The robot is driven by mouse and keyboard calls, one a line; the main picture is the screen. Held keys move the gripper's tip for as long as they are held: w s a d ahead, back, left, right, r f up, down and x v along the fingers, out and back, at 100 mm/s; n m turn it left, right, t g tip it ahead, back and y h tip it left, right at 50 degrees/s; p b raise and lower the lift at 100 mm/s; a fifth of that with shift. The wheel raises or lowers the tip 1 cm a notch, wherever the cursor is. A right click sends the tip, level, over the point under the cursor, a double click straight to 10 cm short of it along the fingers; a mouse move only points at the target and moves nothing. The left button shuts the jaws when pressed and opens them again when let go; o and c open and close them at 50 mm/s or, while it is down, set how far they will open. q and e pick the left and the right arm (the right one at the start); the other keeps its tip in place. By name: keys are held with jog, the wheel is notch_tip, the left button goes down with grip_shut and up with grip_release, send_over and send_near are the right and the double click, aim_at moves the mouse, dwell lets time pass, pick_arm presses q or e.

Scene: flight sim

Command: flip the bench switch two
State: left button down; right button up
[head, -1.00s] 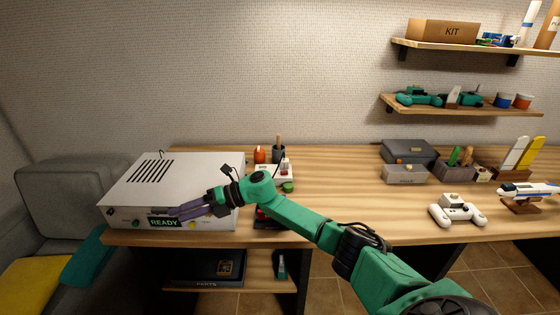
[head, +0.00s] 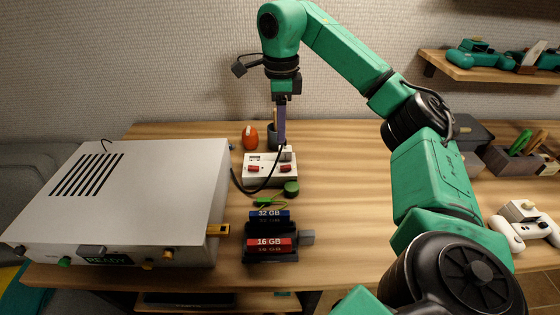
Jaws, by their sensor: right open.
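A white bench switch block (head: 262,180) lies on the wooden table, right of the large white box. It has two red switches, a left one (head: 253,169) and a right one (head: 284,169). Their markings are too small to read. My right gripper (head: 281,143) points straight down over the back right of the block, its purple-grey fingers seen nearly edge-on. It is open and holds nothing. Its tips are close to the block's back edge by the right switch; I cannot tell whether they touch. My left gripper is out of view.
The white box (head: 140,190) with a READY display fills the left. An orange object (head: 250,138) and dark cup (head: 272,135) stand behind.

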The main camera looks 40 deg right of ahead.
aim_at(280, 167)
notch_tip(280, 167, down, 11)
jog(key=shift+w+d+r, duration=0.1)
jog(key=shift+w+d, duration=0.05)
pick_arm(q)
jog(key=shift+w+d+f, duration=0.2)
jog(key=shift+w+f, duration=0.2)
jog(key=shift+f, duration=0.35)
pick_arm(e)
jog(key=shift+f, duration=0.5)
